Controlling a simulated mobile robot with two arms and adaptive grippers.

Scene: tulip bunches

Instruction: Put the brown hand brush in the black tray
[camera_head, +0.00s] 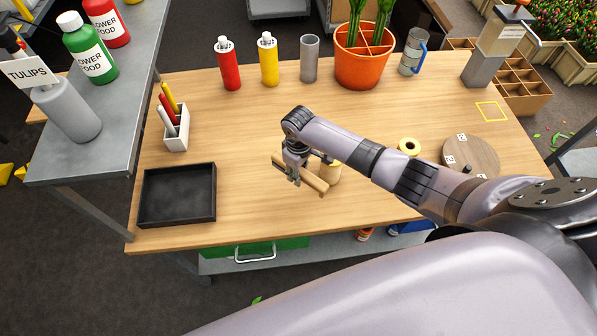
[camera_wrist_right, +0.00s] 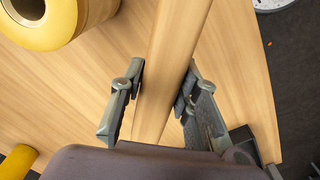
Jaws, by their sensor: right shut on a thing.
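The brown hand brush (camera_head: 314,182) is in my right gripper (camera_head: 294,178), near the front middle of the table. It lies slantwise, from upper left to lower right. In the right wrist view its smooth handle (camera_wrist_right: 172,62) passes between the two fingers of the gripper (camera_wrist_right: 160,98), which are shut on it. I cannot tell how far it is above the table. The black tray (camera_head: 177,220) sits at the table's front left corner, left of the brush, and is empty. My left gripper is not in view.
A yellow tape roll (camera_wrist_right: 45,22) stands close to the brush. A white pen holder (camera_head: 177,128) stands behind the tray. Bottles and an orange pot (camera_head: 362,70) line the back. A round wooden disc (camera_head: 482,150) is at right. The table between tray and brush is clear.

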